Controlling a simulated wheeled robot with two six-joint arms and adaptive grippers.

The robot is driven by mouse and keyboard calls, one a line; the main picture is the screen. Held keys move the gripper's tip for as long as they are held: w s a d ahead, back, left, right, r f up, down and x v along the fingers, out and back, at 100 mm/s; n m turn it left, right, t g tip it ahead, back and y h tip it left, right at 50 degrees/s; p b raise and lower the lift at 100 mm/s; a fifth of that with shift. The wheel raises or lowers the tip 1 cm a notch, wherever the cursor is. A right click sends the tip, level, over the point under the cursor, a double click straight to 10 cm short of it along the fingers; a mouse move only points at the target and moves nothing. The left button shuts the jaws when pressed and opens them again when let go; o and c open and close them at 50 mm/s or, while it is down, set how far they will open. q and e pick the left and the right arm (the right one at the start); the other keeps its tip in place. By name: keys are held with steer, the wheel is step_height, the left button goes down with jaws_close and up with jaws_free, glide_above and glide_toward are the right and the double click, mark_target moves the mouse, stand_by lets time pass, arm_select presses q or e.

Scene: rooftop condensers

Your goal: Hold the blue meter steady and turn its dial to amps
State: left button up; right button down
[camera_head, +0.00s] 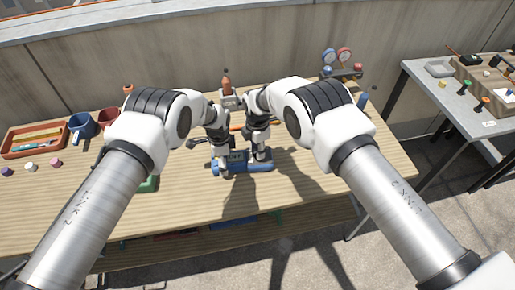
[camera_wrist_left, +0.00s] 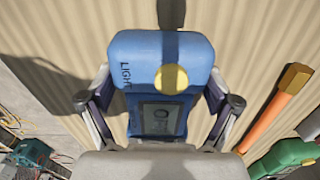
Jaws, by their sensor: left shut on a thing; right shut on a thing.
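The blue meter (camera_head: 243,168) lies on the wooden bench in front of me, under both grippers. In the left wrist view the meter (camera_wrist_left: 160,48) shows a grey screen, lettering beginning "LIGH", and a round yellow part (camera_wrist_left: 170,79) that looks like its dial. I cannot read the dial's setting. My left gripper (camera_head: 220,166) is shut on the meter's left part. Its fingers (camera_wrist_left: 160,104) flank the blue body in the wrist view. My right gripper (camera_head: 259,156) is shut at the meter's right part. Which part it grips is too small to tell.
An orange-handled tool (camera_wrist_left: 280,108) lies beside the meter. A gauge set (camera_head: 338,62) stands at the back right. Bare bench (camera_head: 320,185) lies right of the meter. A grey table (camera_head: 455,102) is farther right.

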arm_select(q)
steer(key=shift+f, duration=0.1)
arm_select(e)
steer(key=shift+f+m, duration=0.1)
steer(key=shift+m, duration=0.2)
arm_select(q)
steer(key=shift+s, duration=0.1)
arm_select(e)
steer(key=m, duration=1.1)
steer(key=shift+m, duration=0.3)
steer(key=m, duration=1.1)
steer(key=shift+m, duration=0.3)
steer(key=c, duration=0.8)
jaws_free()
steer(key=shift+o, duration=0.2)
